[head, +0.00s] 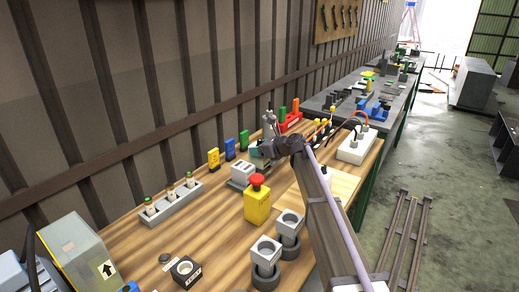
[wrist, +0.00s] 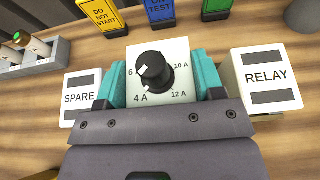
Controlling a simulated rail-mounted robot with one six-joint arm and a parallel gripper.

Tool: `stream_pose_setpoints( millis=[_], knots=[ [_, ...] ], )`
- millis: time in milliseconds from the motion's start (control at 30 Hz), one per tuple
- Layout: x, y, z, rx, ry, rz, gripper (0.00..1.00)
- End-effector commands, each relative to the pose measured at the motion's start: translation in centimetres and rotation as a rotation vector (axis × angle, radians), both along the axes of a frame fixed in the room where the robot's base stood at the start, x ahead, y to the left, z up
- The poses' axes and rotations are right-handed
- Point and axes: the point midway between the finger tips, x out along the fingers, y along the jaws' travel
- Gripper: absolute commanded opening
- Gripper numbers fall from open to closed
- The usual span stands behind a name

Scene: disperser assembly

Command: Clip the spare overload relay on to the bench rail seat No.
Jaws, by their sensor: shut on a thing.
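The overload relay (wrist: 155,62) has a white face with a black dial and amp markings, 4 A to 12 A. In the wrist view it sits between the teal finger pads of my gripper (wrist: 158,82), which is shut on it. A SPARE label block (wrist: 80,98) is to its left and a RELAY label block (wrist: 268,78) to its right. I cannot tell whether the relay still touches what is under it. In the head view my gripper (head: 261,150) is low over the bench, and the arm hides much of that spot. I cannot pick out the rail seat.
Yellow (head: 213,158), blue (head: 229,150) and green (head: 243,140) tags stand behind. A yellow box with a red button (head: 257,203), a fuse row (head: 172,202) and grey stacked parts (head: 265,257) stand nearer. A white socket block (head: 356,147) is right.

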Motion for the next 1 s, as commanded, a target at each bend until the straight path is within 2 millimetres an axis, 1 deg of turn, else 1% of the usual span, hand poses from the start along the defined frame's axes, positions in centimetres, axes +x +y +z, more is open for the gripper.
stream_pose_setpoints(
  millis=[733, 1000],
  knots=[
    [0.0, 0.0, 0.01, 0.0, 0.0, 0.0, 0.27],
    [0.01, 0.0, -0.59, 0.0, 0.0, 0.0, 0.27]
  ],
)
